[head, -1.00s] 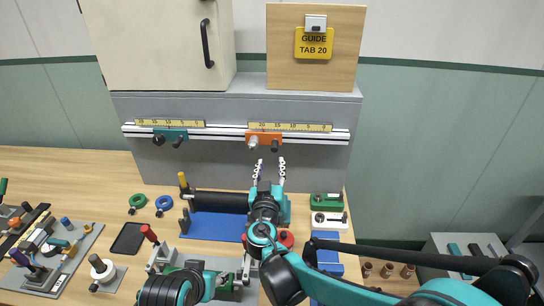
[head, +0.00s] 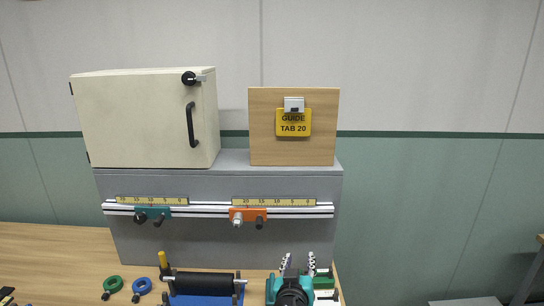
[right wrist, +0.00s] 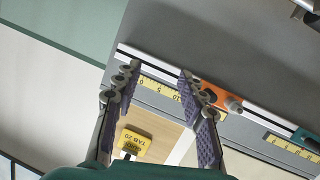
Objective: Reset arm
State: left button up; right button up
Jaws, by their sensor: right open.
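My right gripper (head: 298,262) is open and empty at the bottom of the head view, below and right of the orange slider (head: 248,216). Its two jaws point up toward the grey panel, apart from the rail. In the right wrist view the open jaws (right wrist: 157,80) show with a gap between them, the rail and the orange slider (right wrist: 222,97) beyond. Nothing is between the jaws. My left gripper is out of view.
The rail (head: 218,208) also carries a teal slider (head: 150,213). Above stand a cream cabinet (head: 145,120) and a board with a yellow guide tab (head: 293,123). Green and blue rings (head: 113,284) and a dark roller (head: 205,284) lie on the table below.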

jog(key=s+d+f+m+g, duration=0.1)
jog(key=s+d+f+g, duration=0.4)
jog(key=s+d, duration=0.5)
jog(key=s+d+f+g+y, duration=0.1)
jog(key=s+f+g+y, duration=0.2)
jog(key=s, duration=1)
notch_tip(320, 180, down, 3)
jog(key=shift+r+n, duration=0.1)
jog(key=shift+n, duration=0.3)
